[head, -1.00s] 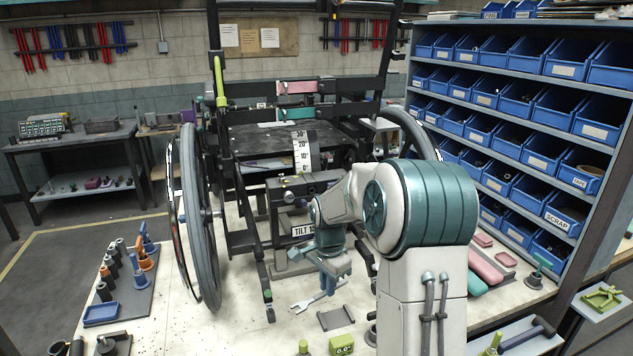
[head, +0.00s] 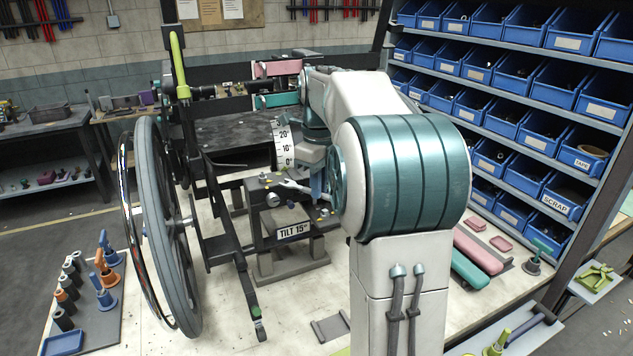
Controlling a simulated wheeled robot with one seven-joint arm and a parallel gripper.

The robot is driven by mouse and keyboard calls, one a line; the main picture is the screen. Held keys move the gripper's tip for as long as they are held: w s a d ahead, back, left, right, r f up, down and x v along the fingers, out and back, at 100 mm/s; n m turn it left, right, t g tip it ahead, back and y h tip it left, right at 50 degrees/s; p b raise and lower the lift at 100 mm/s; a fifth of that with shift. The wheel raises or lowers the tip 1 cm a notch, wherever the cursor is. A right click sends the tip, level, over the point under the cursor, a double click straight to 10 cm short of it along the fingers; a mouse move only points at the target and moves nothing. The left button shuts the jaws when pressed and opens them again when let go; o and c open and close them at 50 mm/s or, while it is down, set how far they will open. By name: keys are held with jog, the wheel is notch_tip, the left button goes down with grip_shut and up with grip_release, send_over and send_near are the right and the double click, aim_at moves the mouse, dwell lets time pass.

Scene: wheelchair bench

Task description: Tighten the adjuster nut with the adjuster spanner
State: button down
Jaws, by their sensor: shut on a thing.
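My gripper (head: 317,190) is shut on the adjuster spanner (head: 291,186), a light grey open-ended spanner. It holds the spanner above the dark tilt block of the wheelchair, with the open jaw pointing left. A round silver nut-like part (head: 272,200) sits on the front of the block, just below and left of the jaw; I take it for the adjuster nut. I cannot tell whether the jaw touches it or is around it. My arm partly hides the gripper and the block's right end.
A "TILT 15°" label (head: 293,230) is on the block's front, and a tilt scale (head: 283,146) stands behind it. The wheelchair's large wheel (head: 165,230) stands at left. An empty grey holder (head: 330,326) lies on the bench. Blue bins (head: 560,95) fill the right shelf.

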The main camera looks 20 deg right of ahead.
aim_at(301, 187)
jog(key=shift+p, duration=0.3)
jog(key=shift+w+a+r+p, duration=0.1)
jog(key=shift+w+a+p, duration=0.45)
jog(key=shift+w, duration=0.25)
jog(key=shift+w+a+p, duration=0.5)
jog(key=shift+w, duration=0.35)
jog(key=shift+p, duration=0.3)
jog(key=shift+w, duration=0.1)
jog(key=shift+w+a+p, duration=0.2)
jog(key=shift+w+p, duration=0.05)
jog(key=shift+p, duration=0.15)
jog(key=shift+a+r, duration=0.1)
jog(key=shift+r, duration=0.05)
